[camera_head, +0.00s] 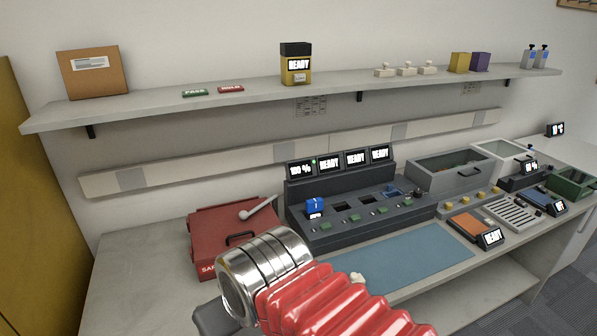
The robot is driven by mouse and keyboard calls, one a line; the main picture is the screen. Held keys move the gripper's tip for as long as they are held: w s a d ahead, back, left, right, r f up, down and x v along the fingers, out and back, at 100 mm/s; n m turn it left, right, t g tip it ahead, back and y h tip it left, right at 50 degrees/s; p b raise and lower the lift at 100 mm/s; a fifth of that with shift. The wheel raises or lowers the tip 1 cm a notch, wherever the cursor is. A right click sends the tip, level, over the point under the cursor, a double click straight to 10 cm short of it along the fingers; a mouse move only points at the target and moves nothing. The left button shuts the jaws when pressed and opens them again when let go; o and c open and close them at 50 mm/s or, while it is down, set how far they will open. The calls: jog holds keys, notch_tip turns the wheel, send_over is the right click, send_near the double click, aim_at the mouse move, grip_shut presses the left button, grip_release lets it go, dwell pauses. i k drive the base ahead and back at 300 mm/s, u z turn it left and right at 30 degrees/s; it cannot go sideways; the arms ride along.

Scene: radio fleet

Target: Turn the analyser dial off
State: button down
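A dark console (350,222) stands on the bench with a row of lit screens along its back, one reading 100 % and the others READY. A small dark knob (418,192) is at its right end, but its setting is too small to read. No label marks the analyser dial, so I cannot tell which control it is. My red-sleeved arm with its metal collar fills the bottom centre. A dark grey part of my gripper (214,318) shows at its end, low in the frame. Its fingers are mostly hidden.
A red case (232,238) with a pale-handled tool on top lies left of the console. A blue mat (410,255) lies in front. Trays and small devices with screens (491,238) crowd the right. A shelf (330,92) holding boxes runs above. The bench's left end is clear.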

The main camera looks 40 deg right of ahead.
aim_at(417, 193)
jog(key=z, duration=1.75)
jog(key=k, duration=0.5)
jog(key=u, duration=0.05)
jog(key=i, duration=0.5)
jog(key=z, duration=0.05)
